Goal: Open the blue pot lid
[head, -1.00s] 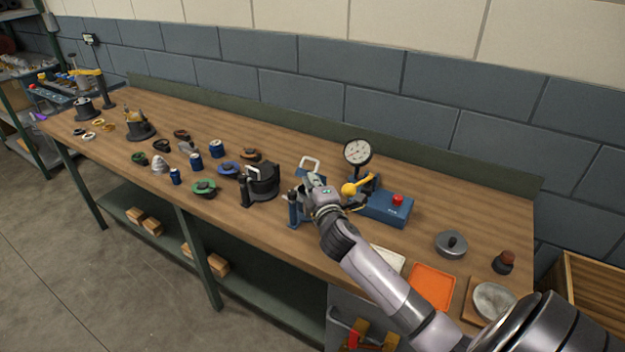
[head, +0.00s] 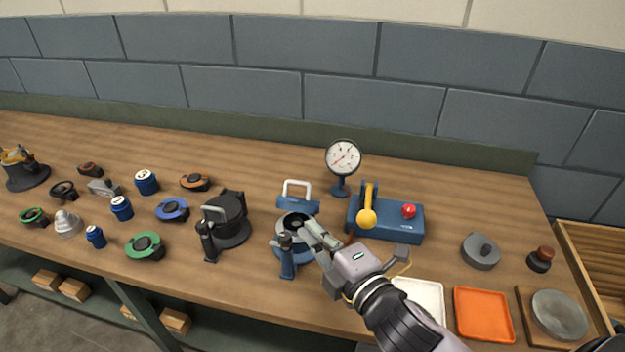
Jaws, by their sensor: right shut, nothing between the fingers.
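The blue pot (head: 293,256) stands near the middle of the bench, with a blue upright post on its front side. Its top shows a grey ring around a dark centre. The blue lid (head: 298,205) with its white handle is at the rear of the pot, raised off the top; its joint to the pot is hard to make out. My right gripper (head: 316,234) is shut and empty, over the right side of the pot, its fingers hiding part of the rim. Whether it touches the pot I cannot tell. My left gripper is not in view.
A black pot (head: 231,221) stands to the left, with several small parts beyond it. A dial gauge (head: 343,160) and a blue box (head: 400,222) with a yellow-knobbed lever are behind and right. A white tray (head: 421,298) and orange tray (head: 483,314) lie at the front right.

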